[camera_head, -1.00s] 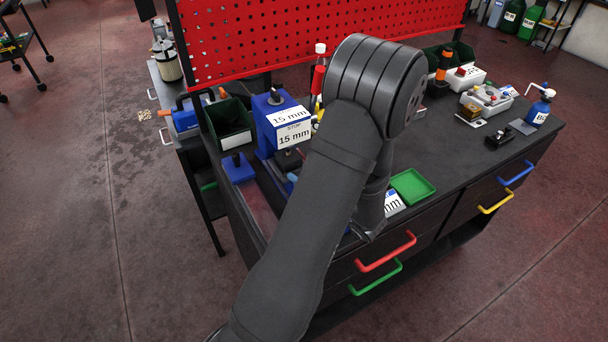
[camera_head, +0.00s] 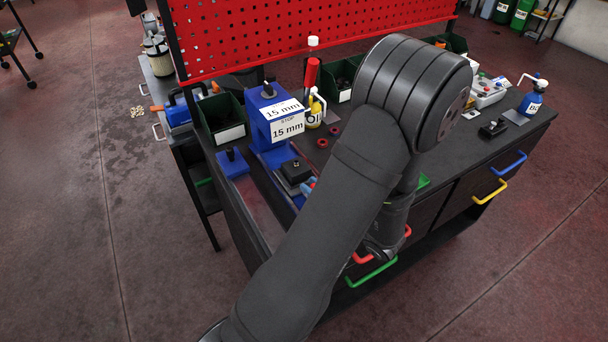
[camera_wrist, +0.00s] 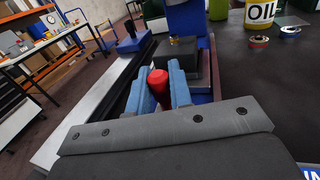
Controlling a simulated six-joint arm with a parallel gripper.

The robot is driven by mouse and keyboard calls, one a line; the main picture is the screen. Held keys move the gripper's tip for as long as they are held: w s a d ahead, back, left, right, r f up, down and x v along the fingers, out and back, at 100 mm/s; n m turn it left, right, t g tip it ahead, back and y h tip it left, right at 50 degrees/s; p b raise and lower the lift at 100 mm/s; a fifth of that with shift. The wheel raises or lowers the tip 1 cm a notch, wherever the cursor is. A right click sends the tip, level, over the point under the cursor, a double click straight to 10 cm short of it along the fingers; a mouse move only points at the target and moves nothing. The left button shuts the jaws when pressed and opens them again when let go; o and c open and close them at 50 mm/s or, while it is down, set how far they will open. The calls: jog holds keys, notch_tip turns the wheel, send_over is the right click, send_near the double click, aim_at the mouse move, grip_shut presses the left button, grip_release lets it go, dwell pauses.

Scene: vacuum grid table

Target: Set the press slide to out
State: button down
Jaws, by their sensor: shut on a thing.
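The blue press (camera_head: 268,135) stands at the bench's left end with a "STOP 15 mm" sign. Its slide, carrying a dark block (camera_head: 296,171), sticks out from the press front toward my gripper. In the wrist view the block (camera_wrist: 183,46) stands beyond my fingers, with the blue press (camera_wrist: 186,18) behind it. My gripper (camera_wrist: 158,92) is shut on the slide's red knob (camera_wrist: 158,80), one blue finger on each side. In the head view only a bit of my gripper (camera_head: 307,186) shows; my arm hides the rest and the knob.
A green bin (camera_head: 224,120) and a yellow oil container (camera_head: 315,112) stand near the press. Red rings (camera_head: 322,143) lie right of it. A blue pad with a black knob (camera_head: 232,163) is on its left. Drawer handles (camera_head: 372,273) project from the bench front.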

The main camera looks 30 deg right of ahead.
jog(key=s, duration=0.6)
jog(key=shift+s, duration=0.3)
jog(key=c, duration=1.3)
grip_release()
jog(key=shift+c, duration=0.2)
jog(key=v, duration=1.7)
jog(key=shift+s, duration=0.25)
jog(key=shift+d, duration=0.1)
jog(key=x, duration=1.7)
jog(key=shift+w, duration=0.3)
